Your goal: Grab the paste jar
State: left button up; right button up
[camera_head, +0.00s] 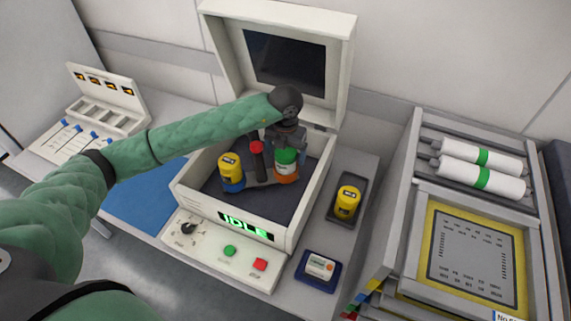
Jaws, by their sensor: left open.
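Several jars are in view. A jar with a green lid and an orange and white body (286,164) stands inside the open white machine (296,226). A yellow-topped jar with a blue base (231,172) stands to its left, in the same machine. Another yellow jar (347,202) stands in a dark tray right of the machine. I cannot tell from labels which one is the paste jar. My left gripper (284,141) is open, pointing down just above the green-lidded jar; its fingertips are partly hidden. My right gripper is not in view.
A red-topped dark post (257,160) stands between the two jars in the machine. The machine's raised lid (348,65) is behind my left arm. A blue tray (318,283) holds a small white container. A rack with white rolls (482,158) stands at right.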

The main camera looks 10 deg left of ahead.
pick_arm(q)
jog(key=shift+f, duration=1.05)
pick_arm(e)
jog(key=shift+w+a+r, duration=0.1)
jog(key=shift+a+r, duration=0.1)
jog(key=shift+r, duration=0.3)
pick_arm(q)
jog(key=shift+c, duration=0.5)
jog(key=c, duration=1.4)
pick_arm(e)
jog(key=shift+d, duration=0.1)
pick_arm(q)
jog(key=shift+r, duration=0.2)
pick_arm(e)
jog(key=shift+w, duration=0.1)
